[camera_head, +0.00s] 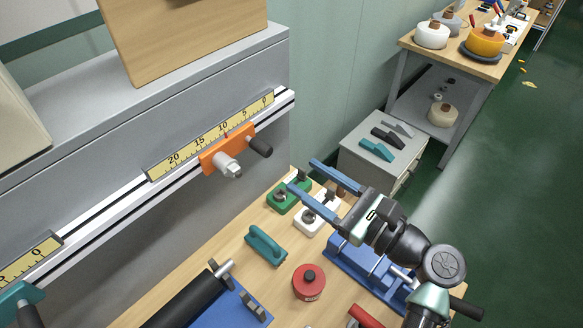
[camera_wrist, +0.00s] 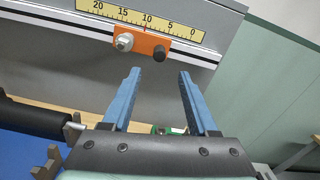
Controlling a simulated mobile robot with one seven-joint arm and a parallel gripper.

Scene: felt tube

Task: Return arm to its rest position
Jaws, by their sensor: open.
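My gripper (camera_head: 311,174) is open with two blue fingers and nothing between them. In the head view it is raised above the right part of the wooden bench, over the green and white blocks. In the wrist view my gripper (camera_wrist: 158,75) points at the grey machine front. The orange slide block (camera_head: 228,150) sits on the rail below the yellow scale, apart from the fingers. It also shows in the wrist view (camera_wrist: 143,42), ahead of the fingertips. My arm reaches in from the lower right of the head view.
Below are a green block (camera_head: 281,203), a white block (camera_head: 304,225), a teal handle (camera_head: 265,246), a red round container (camera_head: 309,289), a blue stand (camera_head: 345,257) and a black roller (camera_head: 185,303). A grey cabinet (camera_head: 352,160) stands behind. The green floor (camera_head: 530,200) at right is clear.

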